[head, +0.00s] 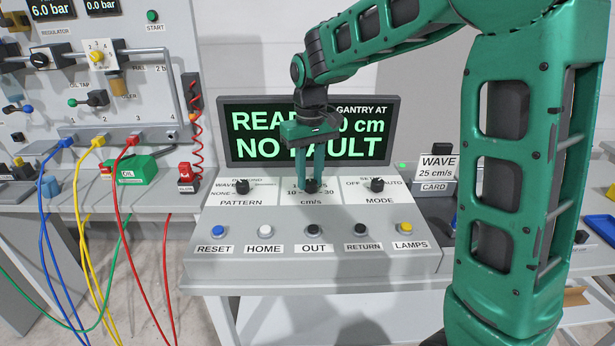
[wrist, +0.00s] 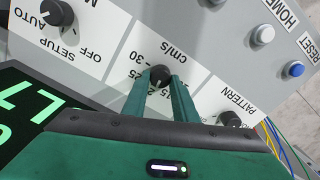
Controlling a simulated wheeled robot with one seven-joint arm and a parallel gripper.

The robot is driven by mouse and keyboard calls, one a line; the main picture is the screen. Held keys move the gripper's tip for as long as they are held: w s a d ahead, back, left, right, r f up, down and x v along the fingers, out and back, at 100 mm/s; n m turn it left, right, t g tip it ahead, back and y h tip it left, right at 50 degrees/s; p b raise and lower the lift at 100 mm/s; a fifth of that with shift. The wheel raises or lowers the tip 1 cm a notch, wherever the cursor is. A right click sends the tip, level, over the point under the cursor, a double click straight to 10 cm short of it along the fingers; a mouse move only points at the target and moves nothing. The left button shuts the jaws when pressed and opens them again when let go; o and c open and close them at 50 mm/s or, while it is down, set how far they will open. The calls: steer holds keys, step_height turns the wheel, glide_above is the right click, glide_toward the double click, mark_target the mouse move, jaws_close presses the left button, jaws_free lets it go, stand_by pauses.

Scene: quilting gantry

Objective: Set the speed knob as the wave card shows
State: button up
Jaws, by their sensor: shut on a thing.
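The speed knob (head: 312,186) is a black dial on the middle of the sloped console, above the label "cm/s". My gripper (head: 312,180) points down at it, with its green fingers shut on the knob. In the wrist view the knob (wrist: 159,76) sits between the two fingertips. Scale numbers 10, 25 and 30 show around it; the rest is partly hidden by the fingers, and I cannot tell the pointer's exact setting. The wave card (head: 437,168) stands right of the console and reads "WAVE 25 cm/s".
The pattern knob (head: 242,186) is left of the speed knob, the mode knob (head: 377,185) right. Several push buttons line the front, including blue RESET (head: 218,231) and yellow LAMPS (head: 406,227). The screen (head: 240,150) behind shows "NO FAULT", partly hidden by my gripper. Hoses hang at left.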

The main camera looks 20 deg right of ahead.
mark_target(310, 180)
steer(key=m, duration=0.5)
steer(key=shift+w+d+r+m, duration=0.1)
steer(key=shift+w+r+m, duration=0.05)
steer(key=shift+m, duration=0.15)
steer(key=m, duration=0.5)
stand_by(0.4)
steer(key=o, duration=1)
steer(key=shift+o, duration=0.2)
step_height(310, 180, up, 11)
steer(key=shift+f, duration=0.2)
